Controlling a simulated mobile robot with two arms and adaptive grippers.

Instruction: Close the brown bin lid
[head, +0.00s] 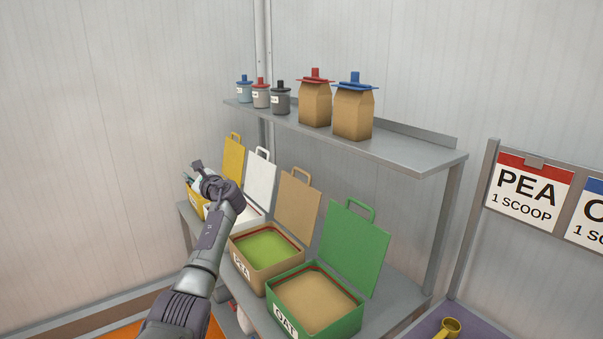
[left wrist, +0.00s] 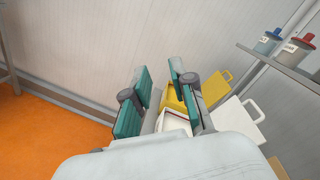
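The brown bin (head: 261,280), labelled PEA and filled with green contents, stands on the lower shelf in the head view. Its brown lid (head: 298,207) stands open, tilted up at the back, with a loop handle on top. My left gripper (head: 197,178) is up and to the left of the brown lid, over the yellow and white bins and apart from the brown one. In the left wrist view the two teal-padded fingers (left wrist: 163,97) are spread with nothing between them. My right gripper is in neither view.
The green bin (head: 345,324), labelled OAT, has its green lid (head: 349,245) open on the right. The white lid (head: 259,177) and yellow lid (head: 233,158) stand open on the left. An upper shelf (head: 405,155) with jars and bags overhangs behind.

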